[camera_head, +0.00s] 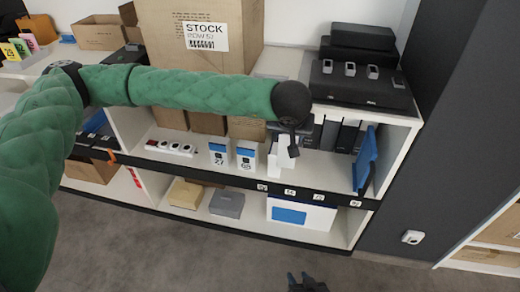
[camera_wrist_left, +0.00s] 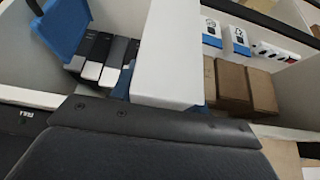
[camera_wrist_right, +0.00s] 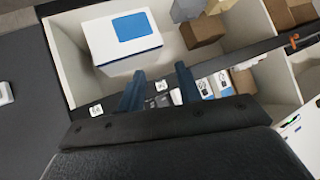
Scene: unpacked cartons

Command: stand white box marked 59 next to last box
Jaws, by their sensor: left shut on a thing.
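My left gripper (camera_head: 291,137) reaches across the middle shelf and is shut on a white box (camera_head: 286,158). In the left wrist view the white box (camera_wrist_left: 170,55) fills the space between its fingers; its mark cannot be read there. The held box is upright or nearly so, close to the right-hand one. My right gripper (camera_head: 307,284) is low in front of the shelves, open and empty; its spread fingers show in the right wrist view (camera_wrist_right: 160,92).
Dark binders (camera_head: 345,136) and a blue folder (camera_head: 366,158) stand right of the held box. Brown cartons (camera_head: 246,128) stand behind, and a power strip (camera_head: 170,148) lies left. A large STOCK carton (camera_head: 200,60) sits on top. The floor in front is clear.

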